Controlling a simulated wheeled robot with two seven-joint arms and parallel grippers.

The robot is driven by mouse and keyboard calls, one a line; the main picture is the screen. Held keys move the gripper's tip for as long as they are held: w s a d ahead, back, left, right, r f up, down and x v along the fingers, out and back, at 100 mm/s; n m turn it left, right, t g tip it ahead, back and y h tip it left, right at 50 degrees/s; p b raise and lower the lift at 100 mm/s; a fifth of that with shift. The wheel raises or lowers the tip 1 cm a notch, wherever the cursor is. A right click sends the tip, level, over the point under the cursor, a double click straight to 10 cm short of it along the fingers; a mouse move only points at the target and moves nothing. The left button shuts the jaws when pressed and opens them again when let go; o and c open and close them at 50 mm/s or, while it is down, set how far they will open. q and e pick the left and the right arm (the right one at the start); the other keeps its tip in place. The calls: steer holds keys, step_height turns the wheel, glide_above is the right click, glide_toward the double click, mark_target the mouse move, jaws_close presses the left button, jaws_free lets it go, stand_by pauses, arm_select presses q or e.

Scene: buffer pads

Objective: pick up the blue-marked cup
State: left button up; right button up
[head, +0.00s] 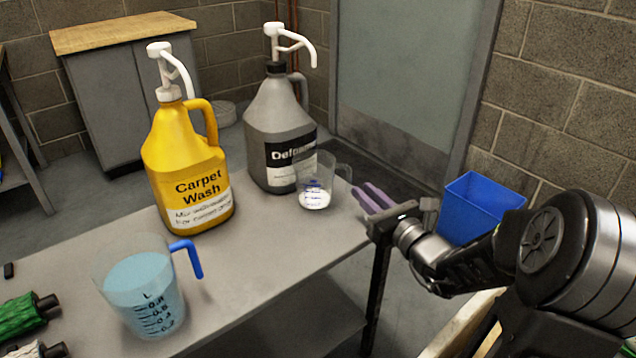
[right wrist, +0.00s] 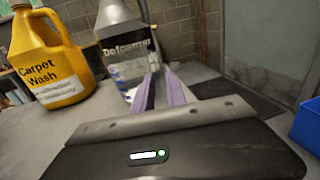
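The blue-marked cup (head: 314,180) is a small clear measuring cup with blue scale marks, a clear handle on its right and some white stuff at the bottom. It stands upright on the grey table, in front of the grey Defoamer jug (head: 270,115). My right gripper (head: 366,193) is just right of the cup, its two purple fingers apart and pointing toward the handle side. In the right wrist view the fingers (right wrist: 163,78) show a gap between them, with the see-through cup hard to make out beyond. My left gripper is not in view.
A yellow Carpet Wash jug (head: 185,165) stands left of the Defoamer. A larger clear jug (head: 145,300) with blue liquid, black marks and a blue handle is at the front. Green items (head: 22,310) lie at the left edge. A blue bin (head: 475,208) is beyond the table's right edge.

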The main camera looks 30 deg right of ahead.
mark_target(350, 180)
steer(key=shift+w, duration=0.85)
steer(key=shift+w+f+b, duration=0.15)
steer(key=shift+w+b, duration=0.3)
steer(key=shift+w, duration=0.05)
steer(key=w+b, duration=0.1)
steer(key=w, duration=0.3)
steer(key=shift+d, duration=0.2)
steer(key=shift+w, duration=0.1)
steer(key=shift+c, duration=0.6)
jaws_close()
